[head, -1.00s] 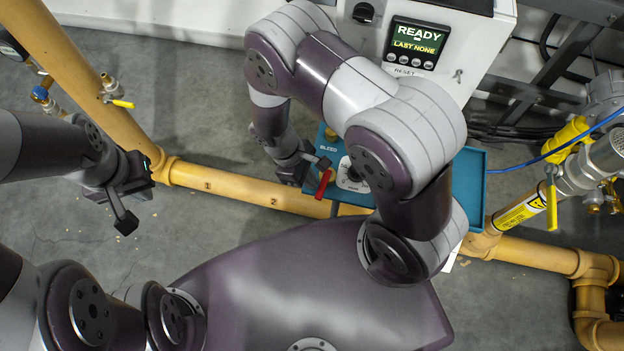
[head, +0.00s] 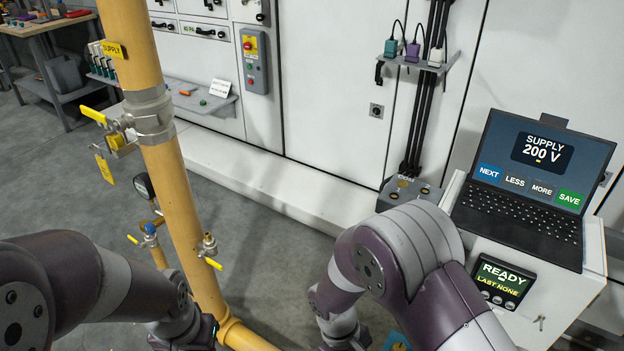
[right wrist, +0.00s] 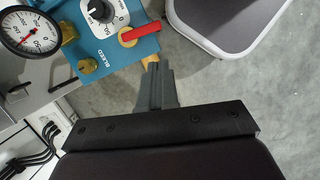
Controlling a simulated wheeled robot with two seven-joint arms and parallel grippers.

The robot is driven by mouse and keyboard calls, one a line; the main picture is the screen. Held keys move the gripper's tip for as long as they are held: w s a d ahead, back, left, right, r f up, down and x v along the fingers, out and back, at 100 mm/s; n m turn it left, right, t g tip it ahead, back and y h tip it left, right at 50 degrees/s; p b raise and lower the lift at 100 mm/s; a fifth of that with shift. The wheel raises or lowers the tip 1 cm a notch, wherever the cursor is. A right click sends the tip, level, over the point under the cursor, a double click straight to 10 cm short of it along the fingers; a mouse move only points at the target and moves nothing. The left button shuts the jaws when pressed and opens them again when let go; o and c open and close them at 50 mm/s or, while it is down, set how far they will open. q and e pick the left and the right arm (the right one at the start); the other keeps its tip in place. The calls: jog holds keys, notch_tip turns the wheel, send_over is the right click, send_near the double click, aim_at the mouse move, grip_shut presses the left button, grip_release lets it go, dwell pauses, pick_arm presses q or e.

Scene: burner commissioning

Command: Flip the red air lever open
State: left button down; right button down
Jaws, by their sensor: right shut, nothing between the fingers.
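The red air lever (right wrist: 141,33) shows in the right wrist view, on a brass fitting at the edge of the teal panel (right wrist: 118,64). Its handle points right and slightly up, away from the panel's dial. My right gripper (right wrist: 154,72) is shut and empty. Its fingertips are just below the lever, by a brass stub (right wrist: 151,58); whether they touch anything I cannot tell. In the head view only a small teal corner of the panel (head: 396,342) shows at the bottom, and the lever is out of frame. The end of my left arm reaches the bottom edge there, with its fingers cut off.
A pressure gauge (right wrist: 32,32), a black dial (right wrist: 101,11) and the BLEED label crowd the panel. A yellow pipe (head: 178,190) with valves stands beside my left arm. A laptop (head: 535,185) and a READY display (head: 500,280) are at right. Open floor lies between.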

jog(key=s+d+r+m+t+y+p, duration=0.1)
jog(key=d+r+m+t, duration=0.1)
jog(key=d+r+m, duration=0.4)
jog(key=d+r+m+t+y, duration=0.2)
jog(key=d+r, duration=0.2)
jog(key=r, duration=0.4)
notch_tip(320, 180, up, 19)
jog(key=p, duration=1.9)
jog(key=shift+s+a+r, duration=0.15)
jog(key=shift+s+a, duration=0.15)
jog(key=shift+a, duration=0.05)
jog(key=c, duration=1.6)
grip_release()
jog(key=shift+r+p, duration=0.35)
jog(key=shift+p, duration=0.3)
jog(key=o, duration=0.5)
jog(key=shift+o, duration=0.3)
jog(key=shift+f+b, duration=0.3)
jog(key=a+f+m+b, duration=0.1)
jog(key=f+m+b, duration=0.1)
jog(key=f+b, duration=0.7)
jog(key=s+a+f+m+g+b, duration=0.1)
jog(key=f+m+b, duration=0.2)
jog(key=f+b, duration=0.7)
jog(key=a+f+m+b, duration=0.1)
jog(key=f+b, duration=0.8)
jog(key=f, duration=1.8)
jog(key=shift+s+a+m, duration=0.2)
jog(key=shift+s+m, duration=0.2)
jog(key=shift+m, duration=0.8)
